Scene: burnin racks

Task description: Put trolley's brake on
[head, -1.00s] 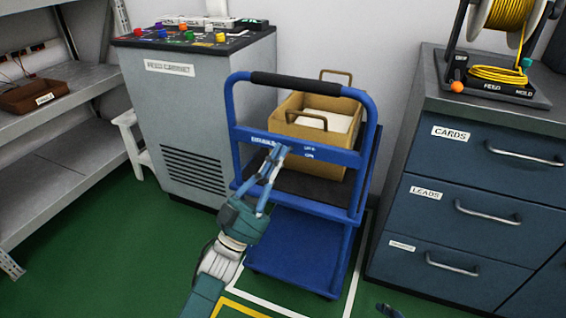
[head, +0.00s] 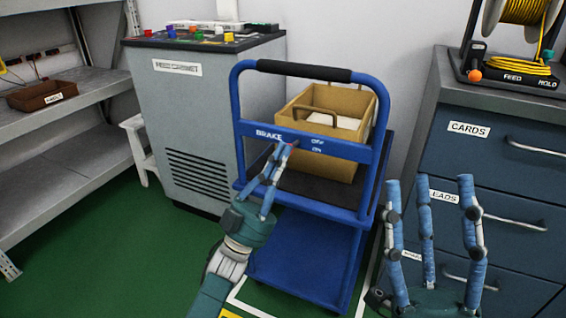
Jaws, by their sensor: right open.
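The blue trolley (head: 243,110) stands in the middle of the head view. Its front crossbar carries a BRAKE label (head: 269,134) at left and OFF and ON marks (head: 317,144) further right, OFF above ON. A small red spot (head: 293,144) shows between them; the rest of the brake lever is hidden or too small to tell. My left gripper (head: 284,149) is at the crossbar just below the BRAKE label, its fingertips together beside the red spot. Whether it touches is unclear. My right gripper (head: 430,188) is open and empty, fingers upright, right of the trolley.
A cardboard-coloured box (head: 347,103) with handles sits on the trolley's upper deck. The feed cabinet (head: 196,95) stands behind left, the blue drawer unit (head: 450,152) close on the right. Grey shelves (head: 60,165) stand far left. Green floor (head: 120,250) is clear at left.

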